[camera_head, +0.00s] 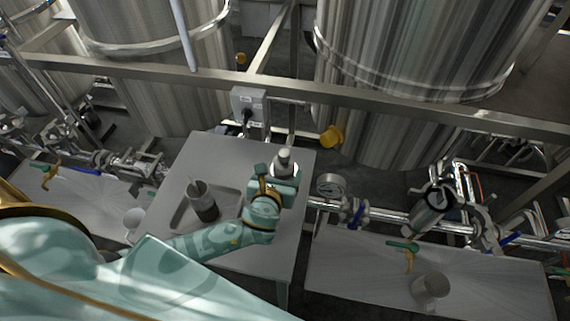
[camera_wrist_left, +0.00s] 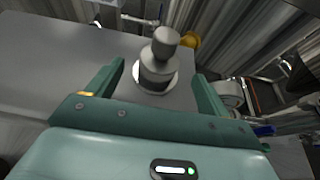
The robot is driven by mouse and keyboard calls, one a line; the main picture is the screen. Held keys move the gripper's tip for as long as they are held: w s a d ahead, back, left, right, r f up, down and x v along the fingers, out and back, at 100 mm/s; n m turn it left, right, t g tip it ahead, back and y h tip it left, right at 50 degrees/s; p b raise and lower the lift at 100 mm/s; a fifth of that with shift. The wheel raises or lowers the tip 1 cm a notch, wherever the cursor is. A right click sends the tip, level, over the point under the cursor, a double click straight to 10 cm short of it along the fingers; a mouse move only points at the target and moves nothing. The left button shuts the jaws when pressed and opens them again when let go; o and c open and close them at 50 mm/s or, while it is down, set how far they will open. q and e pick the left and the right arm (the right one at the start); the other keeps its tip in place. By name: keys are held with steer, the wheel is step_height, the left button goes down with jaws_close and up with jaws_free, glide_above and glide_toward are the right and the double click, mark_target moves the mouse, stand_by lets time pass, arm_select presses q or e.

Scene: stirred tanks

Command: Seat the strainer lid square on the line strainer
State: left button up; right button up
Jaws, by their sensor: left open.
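The strainer lid (camera_head: 285,157) appears to be the grey, knobbed, stepped piece with a pale round flange. It stands upright on the metal table, near its right side. In the left wrist view the lid (camera_wrist_left: 158,62) sits between the two green fingers, with a gap on each side. My left gripper (camera_head: 279,176) is open around or just short of it; its depth is hard to tell. The line strainer (camera_head: 430,211) appears to be the tilted metal cylinder with a dark-ringed open end on the pipe at right. My right gripper is not in view.
The table (camera_head: 217,148) also carries a shallow tray (camera_head: 178,218) with a dark cup (camera_head: 203,203). A white mug (camera_head: 430,288) stands on the lower right surface. A steel rail crosses behind.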

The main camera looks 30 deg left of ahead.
mark_target(283, 165)
arm_select(q)
steer(key=x, duration=0.3)
steer(key=shift+w+f+b, duration=0.1)
steer(key=shift+w+b, duration=0.1)
steer(key=shift+b, duration=0.15)
steer(key=b+x, duration=0.1)
steer(key=x, duration=0.1)
steer(key=b+x, duration=0.1)
steer(key=x, duration=0.2)
steer(key=shift+f, duration=0.3)
steer(key=shift+r, duration=0.1)
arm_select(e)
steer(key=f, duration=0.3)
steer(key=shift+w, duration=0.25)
arm_select(q)
steer(key=shift+c, duration=1.2)
steer(key=c, duration=1.1)
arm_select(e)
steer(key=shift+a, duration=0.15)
